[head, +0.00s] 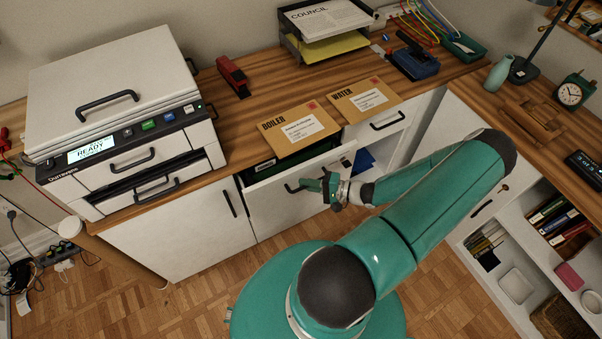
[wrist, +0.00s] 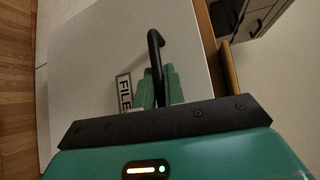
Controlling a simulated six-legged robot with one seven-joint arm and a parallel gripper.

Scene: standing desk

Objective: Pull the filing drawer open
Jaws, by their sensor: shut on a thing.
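The filing drawer (head: 275,208) has a white front and sits under the desk top, below the BOILER envelope. It stands partly open, with a dark gap and green contents showing behind its top edge. In the wrist view its white front (wrist: 90,75) fills the middle, with a FILE label (wrist: 124,92) beside the black bar handle (wrist: 154,45). The handle also shows in the head view (head: 292,189). My gripper (head: 328,186) is at the drawer front, shut on the handle. In the wrist view its green fingers (wrist: 160,87) are around the handle, partly hidden by it.
BOILER (head: 297,127) and WATER (head: 363,98) envelopes lie near the desk edge above the drawer. A printer (head: 120,110) stands at left. A cupboard door (head: 175,235) is left of the drawer, and open shelves (head: 520,260) are at right. Parquet floor (head: 190,295) is clear in front.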

